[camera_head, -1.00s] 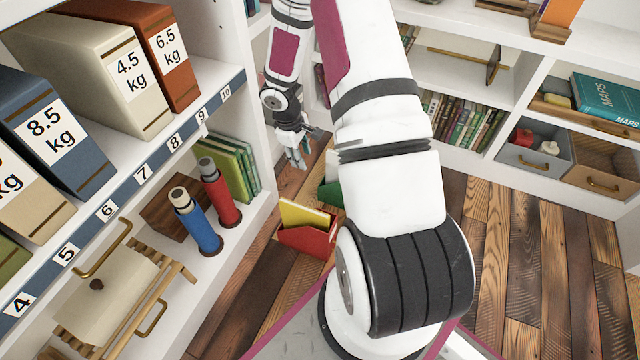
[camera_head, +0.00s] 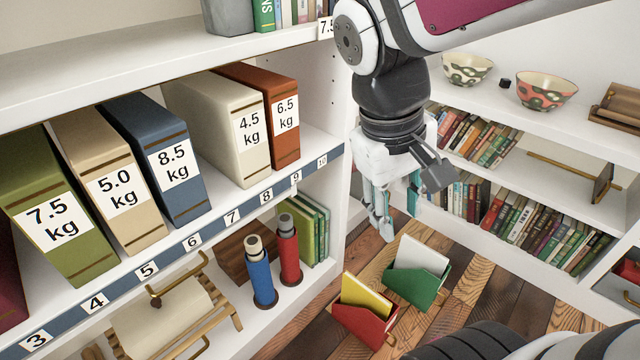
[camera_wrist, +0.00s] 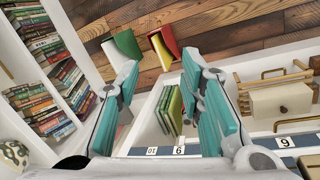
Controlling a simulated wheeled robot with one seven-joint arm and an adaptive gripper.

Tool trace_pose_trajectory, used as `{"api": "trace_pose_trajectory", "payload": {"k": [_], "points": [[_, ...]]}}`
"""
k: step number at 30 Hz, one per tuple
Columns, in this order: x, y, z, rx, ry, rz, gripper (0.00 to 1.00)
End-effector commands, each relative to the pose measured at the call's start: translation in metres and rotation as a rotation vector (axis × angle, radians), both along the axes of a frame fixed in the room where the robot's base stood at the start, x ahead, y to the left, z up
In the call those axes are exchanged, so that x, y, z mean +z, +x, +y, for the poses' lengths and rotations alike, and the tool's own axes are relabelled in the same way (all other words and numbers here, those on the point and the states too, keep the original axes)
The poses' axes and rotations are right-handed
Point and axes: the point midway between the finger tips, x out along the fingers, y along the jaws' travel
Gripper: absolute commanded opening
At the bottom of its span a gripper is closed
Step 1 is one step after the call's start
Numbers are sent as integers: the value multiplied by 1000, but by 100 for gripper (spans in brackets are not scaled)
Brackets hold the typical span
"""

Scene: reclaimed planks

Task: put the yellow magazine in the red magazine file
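The yellow magazine (camera_head: 365,297) stands inside the red magazine file (camera_head: 361,326) on the wooden floor, its upper part showing above the file's walls. Its lower part is hidden by the file. Both also show at the top of the wrist view, the yellow magazine (camera_wrist: 161,50) and the red file (camera_wrist: 171,40). My gripper (camera_head: 396,212) is raised above and beyond the files, in front of the back shelves, touching neither. In the wrist view my gripper (camera_wrist: 160,68) has its fingers wide apart with nothing between them.
A green file (camera_head: 410,288) holding a white magazine (camera_head: 422,254) stands beside the red one. The left shelf (camera_head: 232,215) holds labelled binders, a blue bottle (camera_head: 260,277), a red bottle (camera_head: 288,250) and green books. Bookshelves stand behind; some plank floor is clear.

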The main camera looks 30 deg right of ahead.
Motion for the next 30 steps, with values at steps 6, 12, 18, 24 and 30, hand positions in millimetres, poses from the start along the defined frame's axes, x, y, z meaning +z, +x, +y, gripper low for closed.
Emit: {"api": "trace_pose_trajectory", "payload": {"k": [6, 12, 18, 24, 30], "points": [[11, -68, 47, 13, 138, -42, 35], [11, -102, 69, 34, 225, -51, 35], [10, -109, 74, 41, 244, -50, 35], [10, -108, 73, 40, 243, -50, 35], [10, -108, 73, 40, 242, -50, 35]]}}
